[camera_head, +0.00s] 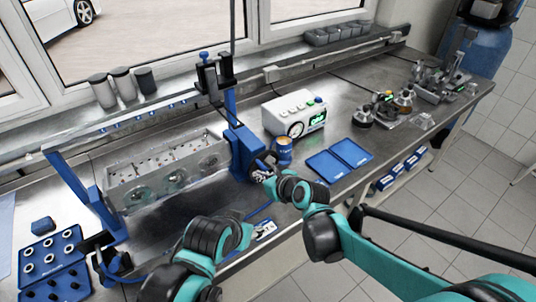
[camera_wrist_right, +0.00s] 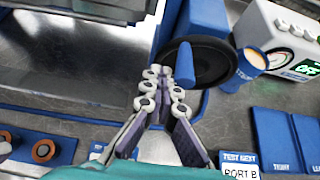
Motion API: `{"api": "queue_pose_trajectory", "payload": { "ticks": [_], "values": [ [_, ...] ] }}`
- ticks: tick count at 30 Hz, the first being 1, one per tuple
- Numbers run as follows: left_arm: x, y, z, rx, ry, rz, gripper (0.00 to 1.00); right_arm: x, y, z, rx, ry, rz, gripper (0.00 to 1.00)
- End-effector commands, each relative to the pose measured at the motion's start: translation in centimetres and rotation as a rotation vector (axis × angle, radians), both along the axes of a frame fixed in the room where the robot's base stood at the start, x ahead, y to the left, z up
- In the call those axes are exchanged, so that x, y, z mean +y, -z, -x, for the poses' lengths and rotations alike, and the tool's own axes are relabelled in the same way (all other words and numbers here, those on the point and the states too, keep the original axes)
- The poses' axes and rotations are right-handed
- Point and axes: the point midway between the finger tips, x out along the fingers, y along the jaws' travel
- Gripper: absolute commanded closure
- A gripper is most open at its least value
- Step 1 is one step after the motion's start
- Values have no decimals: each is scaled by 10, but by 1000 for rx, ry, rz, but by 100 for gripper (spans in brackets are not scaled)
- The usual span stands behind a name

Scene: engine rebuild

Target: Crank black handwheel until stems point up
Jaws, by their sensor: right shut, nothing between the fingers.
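The black handwheel (camera_wrist_right: 215,68) with a blue crank handle (camera_wrist_right: 184,62) shows in the right wrist view, on the blue upright. In the head view the wheel is mostly hidden by my right gripper (camera_head: 262,172). In the wrist view my right gripper (camera_wrist_right: 164,88) is shut and empty, its fingertips close to the crank handle; contact is unclear. The grey cylinder head (camera_head: 125,197) hangs between the blue uprights (camera_head: 242,140), with round valve faces on its front side. No stems can be made out clearly.
A test box (camera_head: 293,112) with a green display stands behind the wheel, beside a blue cup (camera_head: 283,152). Two blue trays (camera_head: 340,160) lie to the right. A blue tray of rings (camera_head: 52,262) is at the left.

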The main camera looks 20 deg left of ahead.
Motion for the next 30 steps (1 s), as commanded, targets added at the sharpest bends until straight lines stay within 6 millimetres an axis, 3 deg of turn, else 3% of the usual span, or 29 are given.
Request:
{"api": "queue_pose_trajectory", "payload": {
  "ticks": [30],
  "values": [
    [0,-11,0,0,0,0,54,-7,-16,-9,0,1,-1,100]
  ]
}}
